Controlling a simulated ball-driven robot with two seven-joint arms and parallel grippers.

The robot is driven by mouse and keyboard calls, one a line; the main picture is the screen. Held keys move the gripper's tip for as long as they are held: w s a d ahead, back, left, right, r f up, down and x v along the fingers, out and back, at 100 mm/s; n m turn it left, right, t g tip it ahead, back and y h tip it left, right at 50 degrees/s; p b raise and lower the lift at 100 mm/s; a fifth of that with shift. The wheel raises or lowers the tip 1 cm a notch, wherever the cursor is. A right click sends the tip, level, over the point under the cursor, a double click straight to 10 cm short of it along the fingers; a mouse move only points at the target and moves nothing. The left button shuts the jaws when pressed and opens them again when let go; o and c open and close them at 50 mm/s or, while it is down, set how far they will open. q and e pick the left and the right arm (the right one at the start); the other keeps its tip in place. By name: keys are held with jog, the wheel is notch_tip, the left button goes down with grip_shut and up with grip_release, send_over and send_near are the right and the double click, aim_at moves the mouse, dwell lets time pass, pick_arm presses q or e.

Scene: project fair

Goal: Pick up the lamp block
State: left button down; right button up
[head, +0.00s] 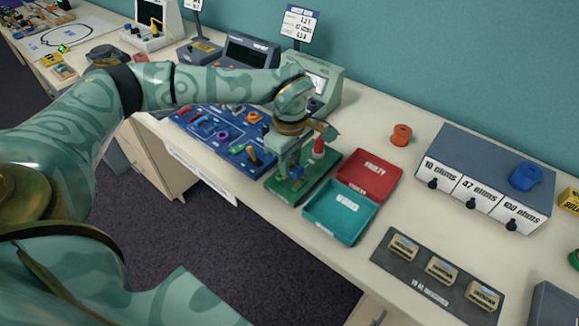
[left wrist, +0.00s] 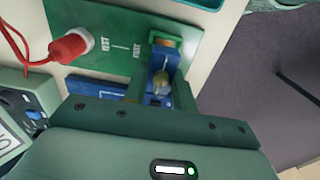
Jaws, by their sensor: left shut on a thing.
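The lamp block is a small blue block with a bulb on top. It shows in the left wrist view (left wrist: 160,80) between the fingers of my left gripper (left wrist: 156,92), which is shut on it. In the head view the lamp block (head: 297,173) is a small blue patch under my left gripper (head: 287,168), partly hidden by the fingers. It is over the green test board (head: 285,190); I cannot tell whether it touches the board. My right gripper is not in view.
A red probe (head: 319,147) stands on the green board, close to my left gripper, with its red cable. A red tray (head: 385,168) and a teal tray (head: 322,228) lie to the right. A blue parts board (head: 205,141) is to the left.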

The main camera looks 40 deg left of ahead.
pick_arm(q)
jog(key=s+d+r+p, duration=0.4)
jog(key=s+d+r, duration=0.3)
jog(key=s+r, duration=0.5)
jog(key=shift+d+r+p, duration=0.2)
jog(key=shift+r+p, duration=0.15)
jog(key=shift+r, duration=0.05)
jog(key=shift+w, duration=0.1)
jog(key=m, duration=1.1)
jog(key=d+m, duration=0.1)
jog(key=m, duration=0.5)
jog(key=shift+w+d+f, duration=0.1)
jog(key=shift+w+f, duration=0.15)
jog(key=shift+w, duration=0.15)
